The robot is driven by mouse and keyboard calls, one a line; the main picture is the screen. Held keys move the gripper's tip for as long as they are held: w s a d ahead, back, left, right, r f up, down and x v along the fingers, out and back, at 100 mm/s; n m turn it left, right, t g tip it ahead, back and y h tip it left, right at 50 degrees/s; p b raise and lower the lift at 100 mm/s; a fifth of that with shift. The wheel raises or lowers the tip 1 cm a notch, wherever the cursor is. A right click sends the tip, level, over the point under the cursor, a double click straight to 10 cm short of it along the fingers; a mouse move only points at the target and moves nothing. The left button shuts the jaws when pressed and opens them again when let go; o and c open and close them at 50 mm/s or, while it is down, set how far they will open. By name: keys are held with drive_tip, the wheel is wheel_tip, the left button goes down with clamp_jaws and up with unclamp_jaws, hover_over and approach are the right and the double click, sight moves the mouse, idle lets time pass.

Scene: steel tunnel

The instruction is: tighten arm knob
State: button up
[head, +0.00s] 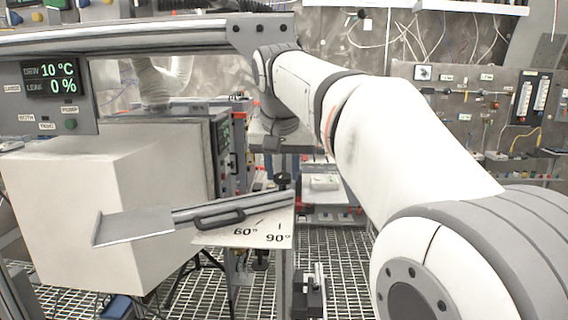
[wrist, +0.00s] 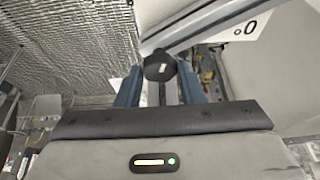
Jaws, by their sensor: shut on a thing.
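The arm knob is a black, many-sided knob with a small white mark (wrist: 160,66), between the two blue fingers of my gripper (wrist: 160,78) in the wrist view. My gripper is shut on it. In the head view a dark knob (head: 283,181) shows at the right end of a grey swing arm (head: 238,205), below my wrist. The fingertips are not clear in the head view.
A large white block (head: 75,200) stands behind the paddle at left. A panel (head: 50,85) reads 10 °C and 0 %. A grey beam (head: 150,36) runs overhead. Grating floor (head: 345,265) lies below; a wall with cables and gauges stands at right.

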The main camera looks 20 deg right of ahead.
drive_tip(key=m, duration=0.2)
drive_tip(key=m+g+h+p, duration=0.1)
drive_tip(key=m, duration=0.1)
drive_tip(key=m+h+p, duration=0.1)
drive_tip(key=m, duration=0.1)
drive_tip(key=shift+w+a+r, duration=0.1)
drive_tip(key=shift+w+a, duration=0.1)
drive_tip(key=shift+a, duration=0.05)
drive_tip(key=m+g+p, duration=0.1)
drive_tip(key=m, duration=0.2)
drive_tip(key=m+g+h+p, duration=0.1)
drive_tip(key=m, duration=0.2)
drive_tip(key=shift+w+m+g+p, duration=0.15)
drive_tip(key=shift+m+g+p, duration=0.15)
drive_tip(key=shift+p, duration=0.05)
drive_tip(key=o, duration=1)
drive_tip(key=p+v, duration=0.6)
drive_tip(key=v, duration=0.2)
drive_tip(key=shift+a+p, duration=0.15)
drive_tip(key=shift+p, duration=0.25)
